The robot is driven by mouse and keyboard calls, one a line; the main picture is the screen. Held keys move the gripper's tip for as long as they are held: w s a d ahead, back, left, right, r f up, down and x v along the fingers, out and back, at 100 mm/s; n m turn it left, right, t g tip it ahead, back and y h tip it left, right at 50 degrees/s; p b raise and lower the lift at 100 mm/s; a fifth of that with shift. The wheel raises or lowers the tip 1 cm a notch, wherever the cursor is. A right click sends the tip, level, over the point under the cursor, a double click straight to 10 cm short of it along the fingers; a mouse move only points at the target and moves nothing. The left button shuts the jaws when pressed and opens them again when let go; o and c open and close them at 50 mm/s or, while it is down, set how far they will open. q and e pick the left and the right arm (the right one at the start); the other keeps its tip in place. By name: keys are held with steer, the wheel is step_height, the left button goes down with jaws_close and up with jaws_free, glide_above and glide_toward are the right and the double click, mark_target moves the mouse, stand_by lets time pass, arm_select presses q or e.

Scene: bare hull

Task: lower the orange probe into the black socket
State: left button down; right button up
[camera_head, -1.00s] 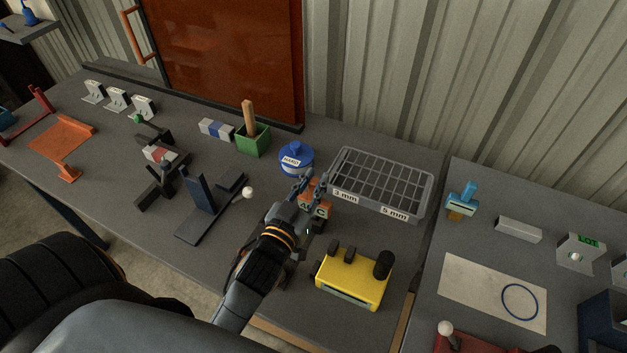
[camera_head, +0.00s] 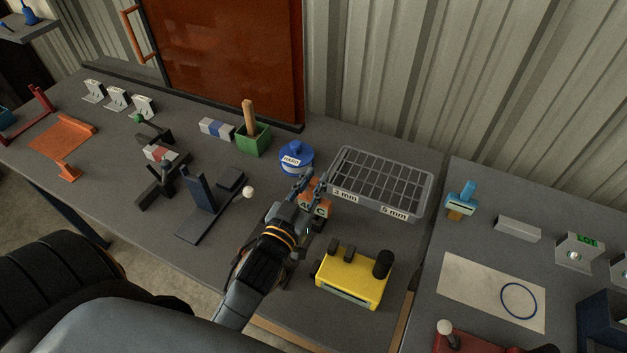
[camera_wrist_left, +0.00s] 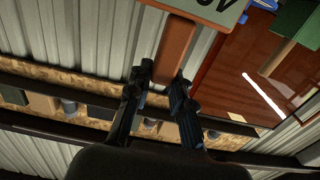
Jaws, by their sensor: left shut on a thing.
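My left gripper (camera_head: 310,197) is shut on an orange probe (camera_head: 322,199) at the middle of the bench. Part of a printed label shows on the orange piece, partly covered by the fingers. In the left wrist view, an orange-brown bar (camera_wrist_left: 175,48) reaches in between the two fingertips (camera_wrist_left: 160,82), below a pale plate with dark letters. The fingers and wrist hide much of the probe. I cannot make out the black socket for certain; a dark patch beside the fingers may be part of it or of the gripper. My right gripper is not in view.
A grey divided tray (camera_head: 430,205) stands right of the gripper, and a blue lidded pot (camera_head: 296,167) is behind it. A yellow box (camera_head: 352,280) with black knobs is at front right. A dark stand (camera_head: 203,200) is to the left.

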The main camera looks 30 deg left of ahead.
arm_select(q)
steer(key=shift+f+b, duration=0.4)
steer(key=shift+f, duration=0.3)
stand_by(0.4)
steer(key=c, duration=1.1)
jaws_free()
steer(key=o, duration=0.5)
steer(key=shift+c, duration=0.2)
steer(key=shift+r, duration=0.1)
step_height(320, 180, up, 9)
steer(key=p, duration=0.9)
